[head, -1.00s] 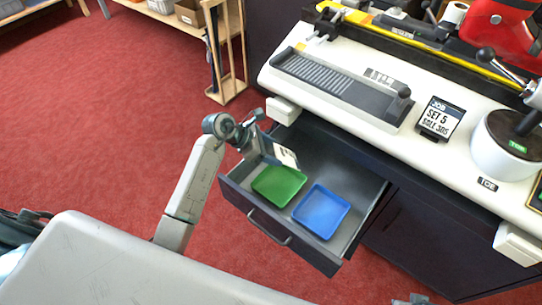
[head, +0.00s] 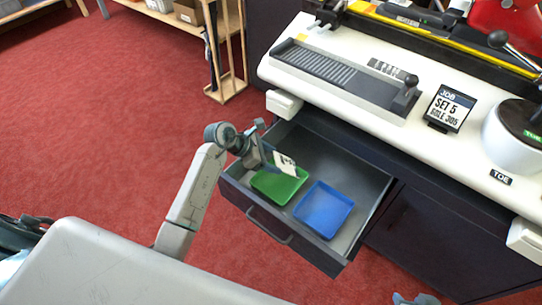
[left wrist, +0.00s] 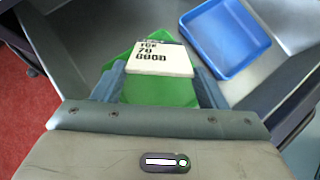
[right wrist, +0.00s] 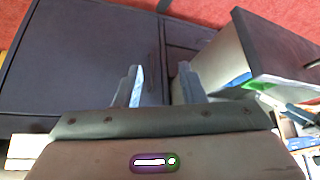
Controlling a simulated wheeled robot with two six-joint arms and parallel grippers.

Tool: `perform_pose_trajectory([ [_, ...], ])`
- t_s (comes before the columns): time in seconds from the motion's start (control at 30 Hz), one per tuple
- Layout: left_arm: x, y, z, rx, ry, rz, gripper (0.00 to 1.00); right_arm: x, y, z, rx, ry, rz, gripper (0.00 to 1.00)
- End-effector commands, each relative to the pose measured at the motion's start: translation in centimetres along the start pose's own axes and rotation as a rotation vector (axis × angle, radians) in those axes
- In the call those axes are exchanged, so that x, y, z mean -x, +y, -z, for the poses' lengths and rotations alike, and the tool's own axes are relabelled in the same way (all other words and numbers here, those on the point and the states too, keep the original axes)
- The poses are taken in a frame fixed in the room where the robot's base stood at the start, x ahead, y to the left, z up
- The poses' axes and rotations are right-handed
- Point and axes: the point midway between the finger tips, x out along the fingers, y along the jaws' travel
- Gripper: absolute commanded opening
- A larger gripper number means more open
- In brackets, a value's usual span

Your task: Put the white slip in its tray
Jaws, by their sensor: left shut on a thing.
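The white slip (head: 285,164) is a small card with dark print. It shows in the left wrist view (left wrist: 163,62) between the fingertips. My left gripper (head: 270,160) is shut on it and holds it over the green tray (head: 277,187), near that tray's far side. I cannot tell whether the slip touches the tray. The blue tray (head: 323,210) lies beside the green one in the open drawer (head: 352,180) and looks empty. My right gripper (right wrist: 158,78) is open and empty in the right wrist view, in front of the dark cabinet.
The white bench top (head: 340,107) overhangs the drawer's back. It carries a grey ridged board (head: 335,75), a job sign (head: 449,108) and a white pot (head: 510,142). A wooden rack (head: 228,85) stands on the red carpet. The drawer floor behind the trays is bare.

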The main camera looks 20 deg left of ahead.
Motion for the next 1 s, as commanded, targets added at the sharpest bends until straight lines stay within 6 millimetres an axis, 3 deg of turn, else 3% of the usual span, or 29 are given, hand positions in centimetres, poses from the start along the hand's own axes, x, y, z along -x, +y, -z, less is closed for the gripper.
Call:
perform_pose_trajectory([
  [0.1,-1.4,0.0,1.4,0.001,0.0,0.001,0.45,-1.5,-0.8,-0.2,-0.024,0.084,0.032,0.36],
  [0.3,-2.8,0.0,2.8,0.001,0.001,0.001,0.45,-2.7,-1.6,0.1,-0.068,0.217,0.072,0.36],
  [0.87,-3.6,0.0,3.6,0.0,0.0,0.0,0.45,-3.0,-2.1,0.7,-0.106,0.32,0.096,0.36],
  [0.9,-3.6,0.0,3.6,0.0,0.0,0.0,0.7,-3.0,-2.1,0.7,-0.106,0.32,0.096,0.36],
  [1.0,-3.6,0.0,3.6,0.0,0.0,0.0,0.9,-3.0,-2.1,0.7,-0.105,0.32,0.096,0.36],
])
